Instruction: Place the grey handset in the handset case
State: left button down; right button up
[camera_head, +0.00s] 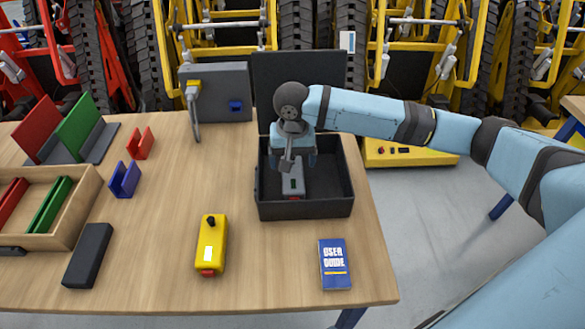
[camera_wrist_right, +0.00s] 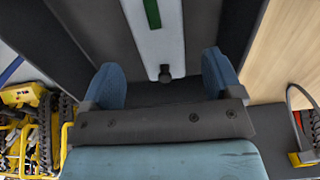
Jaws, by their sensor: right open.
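The grey handset (camera_head: 293,187) lies inside the open black handset case (camera_head: 305,210) on the table, with its green screen and red end showing. In the right wrist view the handset (camera_wrist_right: 155,32) has a green strip and a black knob. My right gripper (camera_head: 289,166) is over the case, just above the handset's far end, and covers part of it. In that wrist view its blue fingers (camera_wrist_right: 163,78) are spread and apart from the handset, one on either side of its line. My left gripper is not in view.
A yellow handset (camera_head: 211,245) and a blue user guide (camera_head: 335,264) lie in front of the case. A black block (camera_head: 88,255) and a wooden tray (camera_head: 84,205) are at left. A grey box (camera_head: 222,92) stands behind. The case's lid (camera_head: 330,68) stands upright.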

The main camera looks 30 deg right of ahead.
aim_at(292, 173)
notch_tip(292, 173, up, 6)
jog(key=shift+f+p, duration=0.15)
jog(key=shift+p, duration=0.3)
